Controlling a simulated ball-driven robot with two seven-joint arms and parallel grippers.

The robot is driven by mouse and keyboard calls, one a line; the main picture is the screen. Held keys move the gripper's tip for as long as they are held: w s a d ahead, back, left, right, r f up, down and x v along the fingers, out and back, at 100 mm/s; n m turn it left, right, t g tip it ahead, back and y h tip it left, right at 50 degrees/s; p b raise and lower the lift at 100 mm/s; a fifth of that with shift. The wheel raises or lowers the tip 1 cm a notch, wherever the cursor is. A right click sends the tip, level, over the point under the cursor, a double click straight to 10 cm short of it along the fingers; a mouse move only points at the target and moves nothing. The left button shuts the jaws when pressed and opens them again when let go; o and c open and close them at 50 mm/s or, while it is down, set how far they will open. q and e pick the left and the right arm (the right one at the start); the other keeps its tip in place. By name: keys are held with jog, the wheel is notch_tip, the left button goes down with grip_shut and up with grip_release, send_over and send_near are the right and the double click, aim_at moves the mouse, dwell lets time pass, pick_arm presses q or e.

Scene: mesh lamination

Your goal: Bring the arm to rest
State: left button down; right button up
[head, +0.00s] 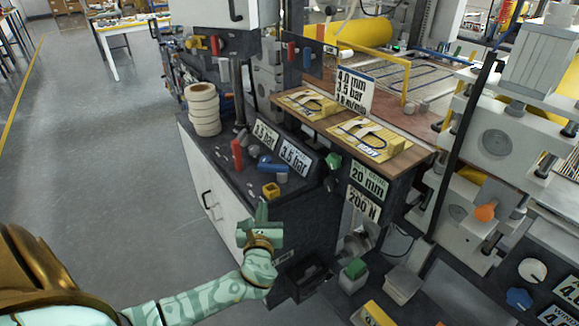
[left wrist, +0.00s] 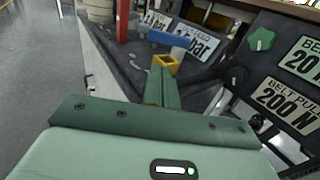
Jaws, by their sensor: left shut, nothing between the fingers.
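My left arm, pale green with marbled markings, comes in from the lower left in the head view. Its gripper (head: 262,211) is in front of the dark bench's front edge, close to a small yellow block with a hollow top (head: 271,190). In the left wrist view the green fingers (left wrist: 161,84) are together and hold nothing. The yellow block (left wrist: 165,64) shows just beyond their tips; I cannot tell whether they touch. My right gripper is not in view.
A green star knob (left wrist: 262,39) is on the machine panel at right. Open grey floor (head: 100,150) lies left.

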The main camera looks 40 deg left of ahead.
pick_arm(q)
jog(key=shift+d, duration=0.15)
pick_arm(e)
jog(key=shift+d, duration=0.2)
